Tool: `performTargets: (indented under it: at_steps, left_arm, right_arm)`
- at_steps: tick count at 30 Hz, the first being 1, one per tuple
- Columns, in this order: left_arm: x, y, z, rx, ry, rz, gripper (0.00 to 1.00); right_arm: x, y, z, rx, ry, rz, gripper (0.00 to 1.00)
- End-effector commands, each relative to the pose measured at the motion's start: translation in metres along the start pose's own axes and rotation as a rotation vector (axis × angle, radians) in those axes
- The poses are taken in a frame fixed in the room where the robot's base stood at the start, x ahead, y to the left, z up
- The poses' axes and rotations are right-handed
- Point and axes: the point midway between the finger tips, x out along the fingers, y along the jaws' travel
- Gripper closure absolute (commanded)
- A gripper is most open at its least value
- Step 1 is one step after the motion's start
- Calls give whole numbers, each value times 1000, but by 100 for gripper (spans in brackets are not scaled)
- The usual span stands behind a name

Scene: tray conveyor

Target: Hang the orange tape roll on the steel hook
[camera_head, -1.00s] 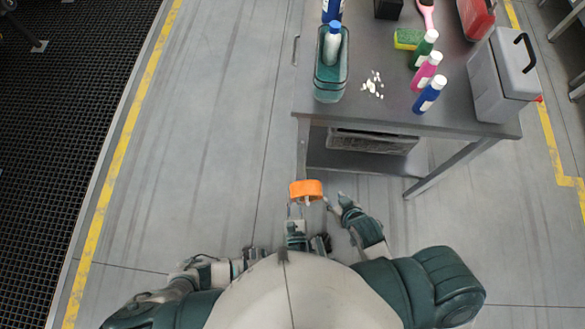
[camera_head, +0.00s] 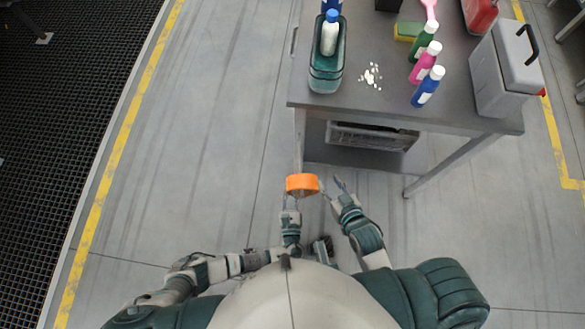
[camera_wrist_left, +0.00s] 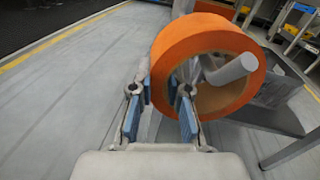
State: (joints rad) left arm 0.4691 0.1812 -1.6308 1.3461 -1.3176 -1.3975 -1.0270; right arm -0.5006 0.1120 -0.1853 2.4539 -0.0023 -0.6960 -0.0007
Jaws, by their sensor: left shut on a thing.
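The orange tape roll (camera_head: 302,184) is held in front of me, off the near end of the grey table. My left gripper (camera_head: 292,200) is shut on it. In the left wrist view the blue-padded left gripper (camera_wrist_left: 168,98) pinches one side of the roll (camera_wrist_left: 172,50). A thick grey rod (camera_wrist_left: 234,69) shows in the roll's opening there; it looks like the steel hook, but its mount is hidden and I cannot tell whether the roll rests on it. My right gripper (camera_head: 331,186) is just right of the roll, its fingers apart and empty.
A table leg (camera_head: 440,165) stands at right. Bare floor (camera_head: 200,120) lies left, beside a yellow line and black grating.

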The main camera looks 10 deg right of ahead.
Motion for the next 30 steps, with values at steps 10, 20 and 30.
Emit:
performTargets:
  at_steps: [10, 20, 30]
  left_arm:
    - [3, 2, -1, 0, -2, 1, 100]
    - [3, 2, -1, 1, -1, 1, 55]
    - [-20, 2, -3, 2, 3, 1, 55]
  right_arm:
    - [1, -1, -4, 2, 23, -2, 60]
    - [2, 0, -4, 2, 22, -1, 60]
    - [1, 0, -3, 0, 21, -2, 60]
